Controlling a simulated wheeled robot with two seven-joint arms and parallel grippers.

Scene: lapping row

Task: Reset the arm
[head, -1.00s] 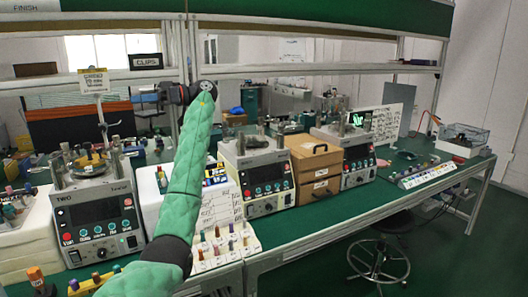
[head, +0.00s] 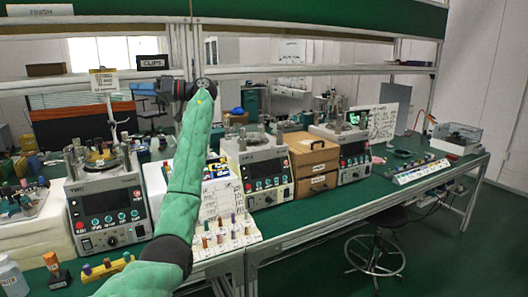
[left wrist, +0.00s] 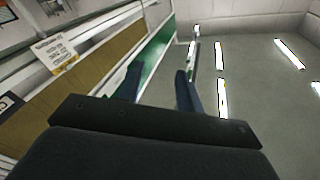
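My left arm, in a green sleeve, rises from the bottom of the head view to a dark wrist. My left gripper (head: 146,89) is held up at shelf height, pointing left, with nothing in it. In the left wrist view its two blue-grey fingers (left wrist: 158,78) stand apart with an empty gap between them, angled toward the ceiling. My right arm and gripper are not in view.
A machine with a display (head: 106,208) stands left of my arm, another machine (head: 262,178) right of it. Wooden drawer boxes (head: 312,160) stand beside that. A shelf frame rail (head: 300,70) runs behind the gripper. A stool (head: 375,252) stands on the floor.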

